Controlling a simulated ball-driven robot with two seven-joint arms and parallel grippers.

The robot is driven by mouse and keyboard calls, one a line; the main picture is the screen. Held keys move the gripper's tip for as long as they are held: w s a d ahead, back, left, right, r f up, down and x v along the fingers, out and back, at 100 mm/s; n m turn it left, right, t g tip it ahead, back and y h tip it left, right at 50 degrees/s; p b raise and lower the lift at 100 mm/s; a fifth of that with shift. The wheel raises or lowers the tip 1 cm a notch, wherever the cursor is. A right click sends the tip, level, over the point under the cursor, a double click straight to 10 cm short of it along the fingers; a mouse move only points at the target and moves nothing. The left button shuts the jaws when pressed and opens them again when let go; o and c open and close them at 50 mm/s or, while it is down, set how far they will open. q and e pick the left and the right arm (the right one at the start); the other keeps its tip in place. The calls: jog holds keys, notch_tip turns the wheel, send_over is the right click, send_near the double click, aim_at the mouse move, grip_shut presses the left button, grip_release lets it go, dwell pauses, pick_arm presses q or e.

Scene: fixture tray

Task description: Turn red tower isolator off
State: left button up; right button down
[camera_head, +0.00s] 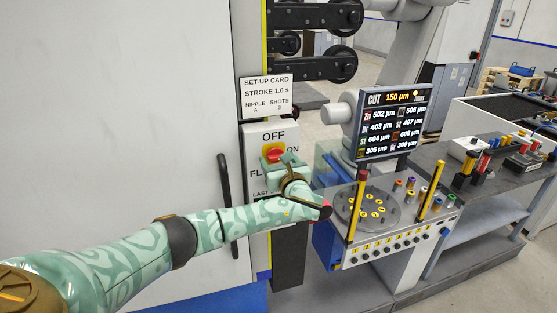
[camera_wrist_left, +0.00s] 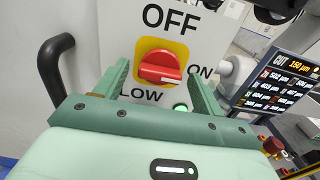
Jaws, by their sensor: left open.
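The red isolator knob (camera_head: 273,154) sits on a yellow square plate on a pale panel marked OFF above and ON to the right. In the left wrist view the red knob (camera_wrist_left: 160,68) shows large, its raised bar lying roughly sideways with its right end towards ON. My left gripper (camera_head: 287,161) is just in front of the panel and partly covers its lower lettering. In the wrist view my left gripper (camera_wrist_left: 158,72) is open, with one finger on each side of the knob and a gap to both. My right gripper is not in view.
A black door handle (camera_head: 224,190) stands left of the panel. A set-up card (camera_head: 266,96) hangs above it. To the right are a lit screen (camera_head: 392,122) and a fixture tray with yellow posts (camera_head: 357,205). A green lamp (camera_wrist_left: 180,107) shows below the knob.

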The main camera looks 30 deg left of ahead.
pick_arm(q)
jog(key=shift+w+a, duration=0.1)
jog(key=shift+a, duration=0.05)
jog(key=c, duration=1)
